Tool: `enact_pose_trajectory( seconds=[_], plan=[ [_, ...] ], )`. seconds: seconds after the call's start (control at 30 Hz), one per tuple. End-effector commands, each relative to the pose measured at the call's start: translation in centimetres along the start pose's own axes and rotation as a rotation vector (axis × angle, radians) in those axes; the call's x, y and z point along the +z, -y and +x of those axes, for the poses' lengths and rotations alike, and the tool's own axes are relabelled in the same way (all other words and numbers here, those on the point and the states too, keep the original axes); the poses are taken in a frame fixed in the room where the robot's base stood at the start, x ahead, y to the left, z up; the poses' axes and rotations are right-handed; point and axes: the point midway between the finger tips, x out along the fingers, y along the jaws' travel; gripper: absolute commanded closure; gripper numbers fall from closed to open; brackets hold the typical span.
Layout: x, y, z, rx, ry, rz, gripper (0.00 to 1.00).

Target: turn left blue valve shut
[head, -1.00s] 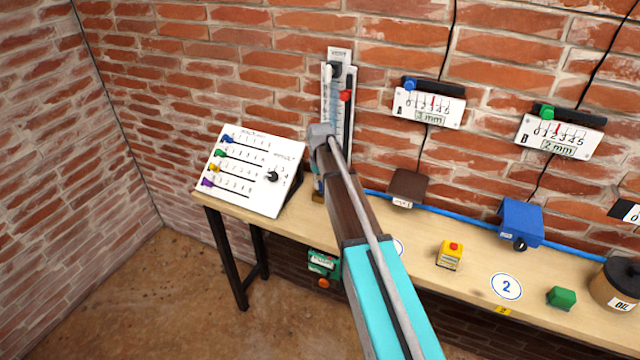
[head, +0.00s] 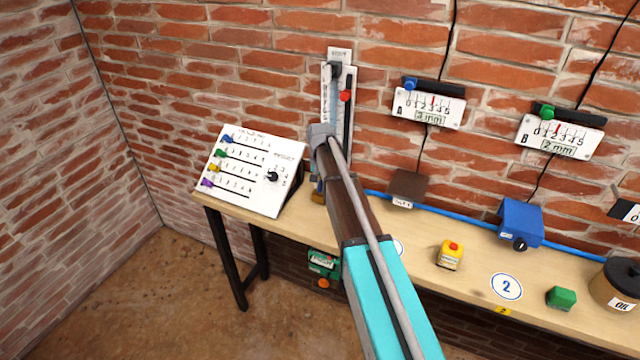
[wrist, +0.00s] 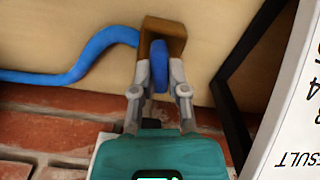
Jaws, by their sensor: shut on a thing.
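The blue valve (wrist: 159,66) shows in the wrist view as an upright blue handle in front of a brown block (wrist: 163,32). My gripper (wrist: 160,85) has one finger on each side of the blue handle and is shut on it. In the head view my arm reaches to the left part of the bench, below the wall gauge. There the gripper and valve are mostly hidden behind the arm; only a bit of the brown block shows beside it.
A white slider panel (head: 249,170) stands close left of the arm. A gauge (head: 337,90) is on the wall behind. A blue hose (head: 450,211) runs along the bench (head: 400,225). A brown box (head: 408,187), blue box (head: 521,222) and yellow button box (head: 450,256) stand to the right.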

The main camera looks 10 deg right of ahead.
Motion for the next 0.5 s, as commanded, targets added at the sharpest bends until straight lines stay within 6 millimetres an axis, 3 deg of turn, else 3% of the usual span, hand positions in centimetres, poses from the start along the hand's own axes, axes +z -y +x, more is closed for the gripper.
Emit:
enact_pose_trajectory(
  seconds=[0.5],
  plan=[
    [-0.07,0.04,-0.01,-0.001,-0.001,0.280,1.00]
  ],
)
